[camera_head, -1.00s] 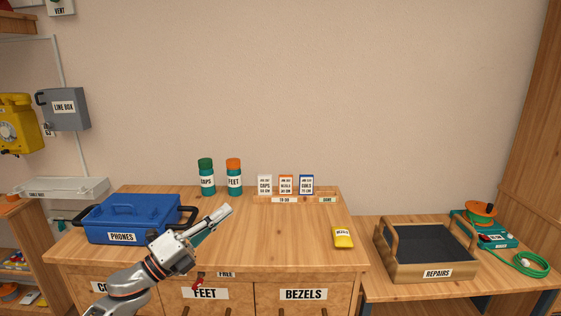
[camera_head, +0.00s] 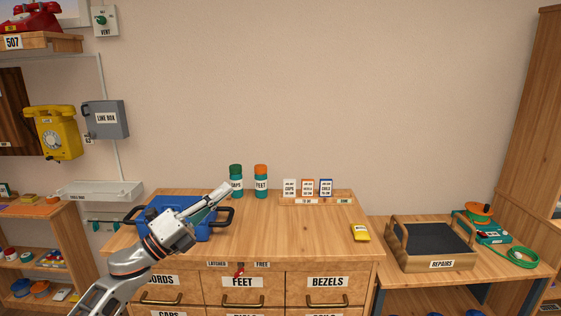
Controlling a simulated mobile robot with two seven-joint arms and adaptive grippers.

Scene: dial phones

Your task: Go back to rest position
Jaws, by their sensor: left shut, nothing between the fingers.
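My left gripper (camera_head: 226,190) is shut and empty. It is raised in front of the wooden cabinet top (camera_head: 290,235), with its fingers pointing up and to the right. In the picture it overlaps the blue case (camera_head: 160,212) and hides much of it, including its label. I cannot tell from this view how far apart the gripper and the case are. My right gripper is not in view.
A green-capped bottle (camera_head: 236,172), an orange-capped bottle (camera_head: 261,180) and a card rack (camera_head: 316,199) stand at the back. A yellow packet (camera_head: 360,232) lies front right. The repairs tray (camera_head: 440,264) sits on the right bench. Drawers (camera_head: 243,282) are below. The cabinet top's middle is clear.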

